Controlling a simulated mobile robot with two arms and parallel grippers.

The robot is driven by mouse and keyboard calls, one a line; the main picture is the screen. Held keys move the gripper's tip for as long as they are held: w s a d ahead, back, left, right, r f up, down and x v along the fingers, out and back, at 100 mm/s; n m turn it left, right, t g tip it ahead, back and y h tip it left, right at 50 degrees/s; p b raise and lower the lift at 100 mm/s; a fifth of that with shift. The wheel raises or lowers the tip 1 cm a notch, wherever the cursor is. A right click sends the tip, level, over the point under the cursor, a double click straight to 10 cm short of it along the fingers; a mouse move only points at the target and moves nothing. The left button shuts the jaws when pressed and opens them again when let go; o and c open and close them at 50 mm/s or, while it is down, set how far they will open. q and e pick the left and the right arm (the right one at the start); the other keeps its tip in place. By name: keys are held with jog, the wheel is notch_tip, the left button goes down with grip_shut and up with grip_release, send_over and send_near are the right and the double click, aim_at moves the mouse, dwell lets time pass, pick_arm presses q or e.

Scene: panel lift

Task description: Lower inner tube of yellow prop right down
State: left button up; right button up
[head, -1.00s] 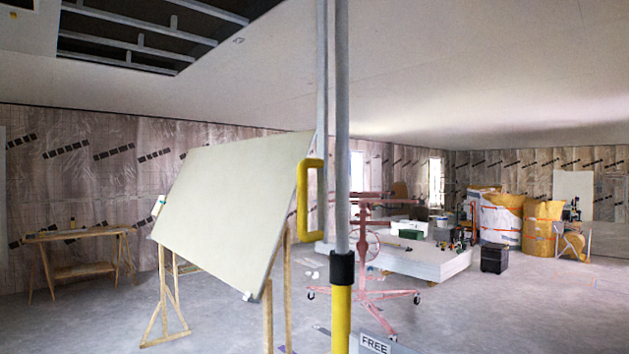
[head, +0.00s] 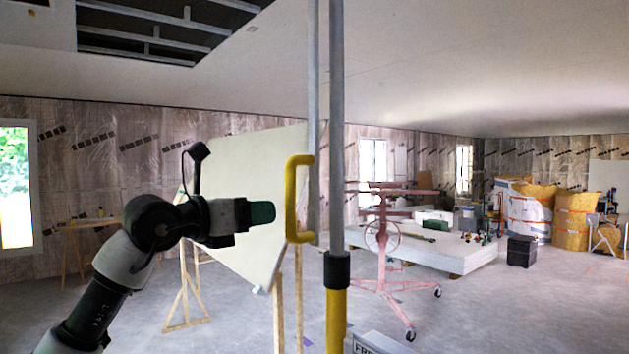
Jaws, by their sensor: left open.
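The yellow prop has a yellow outer tube (head: 336,322), a black collar (head: 337,270) and a grey inner tube (head: 337,150). The inner tube rises from the collar out of the top of the picture; its top end is not seen. A second grey tube (head: 313,110) stands just left of it, with a yellow handle (head: 290,205) on its left side. My left gripper (head: 268,212) comes in from the left, level with the handle. It is open, seen from the side, and appears empty and left of the inner tube. My right gripper is not in view.
A pale board (head: 235,245) leans on wooden trestles behind my left arm. A pink panel lift (head: 384,240) on castors stands behind the prop to the right. A stack of white boards (head: 465,257) lies beyond it.

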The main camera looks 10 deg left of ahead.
aim_at(286, 183)
pick_arm(q)
notch_tip(286, 183, up, 5)
jog(key=s+t+y, duration=0.1)
jog(key=s, duration=0.1)
jog(key=p+x, duration=0.2)
jog(key=x, duration=0.1)
jog(key=p+x, duration=0.2)
jog(key=x, duration=0.1)
jog(key=p+x, duration=0.1)
jog(key=x, duration=0.2)
jog(key=shift+w+a+f+p, duration=0.15)
jog(key=shift+w+a+p, duration=0.15)
jog(key=shift+w+p, duration=0.1)
jog(key=shift+w+d+f, duration=0.1)
jog(key=shift+w+d, duration=0.05)
jog(key=shift+w, duration=0.25)
jog(key=shift+f, duration=0.1)
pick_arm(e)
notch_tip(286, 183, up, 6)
pick_arm(q)
grip_shut()
